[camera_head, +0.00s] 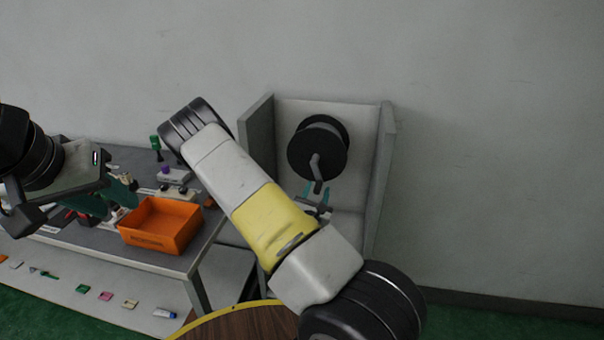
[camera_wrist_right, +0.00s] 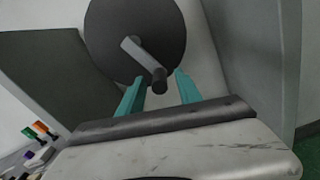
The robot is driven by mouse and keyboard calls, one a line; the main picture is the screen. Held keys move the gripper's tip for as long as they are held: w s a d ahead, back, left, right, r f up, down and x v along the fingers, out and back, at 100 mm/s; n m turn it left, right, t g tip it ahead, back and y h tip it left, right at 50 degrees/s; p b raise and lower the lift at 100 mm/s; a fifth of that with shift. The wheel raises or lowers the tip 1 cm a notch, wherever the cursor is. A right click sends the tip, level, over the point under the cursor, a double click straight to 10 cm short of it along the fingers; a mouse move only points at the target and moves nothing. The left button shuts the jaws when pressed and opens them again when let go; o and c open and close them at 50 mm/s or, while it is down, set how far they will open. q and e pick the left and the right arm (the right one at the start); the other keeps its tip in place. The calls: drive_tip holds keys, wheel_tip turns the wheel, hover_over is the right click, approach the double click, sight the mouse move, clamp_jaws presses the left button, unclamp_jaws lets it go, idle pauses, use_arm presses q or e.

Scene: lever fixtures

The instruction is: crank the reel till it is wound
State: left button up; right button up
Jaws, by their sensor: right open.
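A black round reel (camera_head: 312,150) is mounted on the back panel of a grey open booth. A grey crank arm (camera_head: 316,167) hangs down from its middle. In the right wrist view the reel (camera_wrist_right: 112,38) fills the upper middle, and its crank ends in a dark knob (camera_wrist_right: 159,80). My right gripper (camera_head: 318,191) is open just below the crank, with its teal fingers (camera_wrist_right: 160,92) on either side of the knob in that view. I cannot tell whether they touch it. My left gripper (camera_head: 124,190) is over the grey table at the left, partly hidden; its jaws are unclear.
An orange bin (camera_head: 160,226) stands on the grey table (camera_head: 150,258), with small fixtures behind it. Booth side walls (camera_head: 383,165) flank the reel. Several small items lie on a low shelf (camera_head: 60,285). A round wooden top (camera_head: 245,325) is in front. The right wall side is clear.

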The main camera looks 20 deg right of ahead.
sight(321, 179)
drive_tip(key=x, duration=0.5)
drive_tip(key=shift+w, duration=0.2)
clamp_jaws()
drive_tip(key=shift+s+d, duration=0.1)
drive_tip(key=shift+d, duration=0.05)
idle(1.1)
